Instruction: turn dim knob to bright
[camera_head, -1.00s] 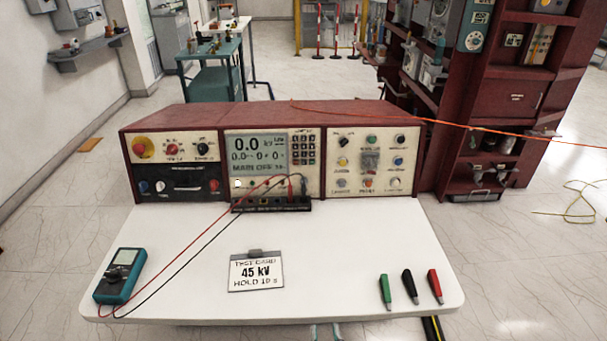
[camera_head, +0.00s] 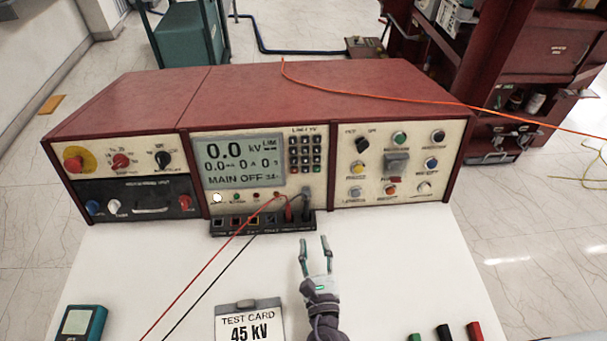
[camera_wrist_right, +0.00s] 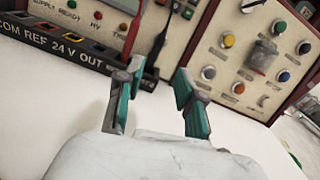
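The red-cased test console (camera_head: 250,90) stands at the back of the white table. Its right panel (camera_head: 345,185) has a black knob (camera_head: 362,145) at its upper left, with two labels above it. Another black knob (camera_head: 163,159) is on the left panel. The labels are too small to tell which is the dim knob. My right gripper (camera_head: 313,247) is open and empty, in front of the console below the right panel, apart from both knobs. The right wrist view shows its two fingers (camera_wrist_right: 154,90) spread, with the right panel (camera_wrist_right: 225,55) beyond. My left gripper is out of view.
A black terminal strip (camera_head: 262,222) with red and black leads sits at the console's front. A test card (camera_head: 249,325), a teal meter (camera_head: 82,325) and several coloured probes (camera_head: 444,332) lie nearer me. An orange cable (camera_head: 370,97) crosses the console top.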

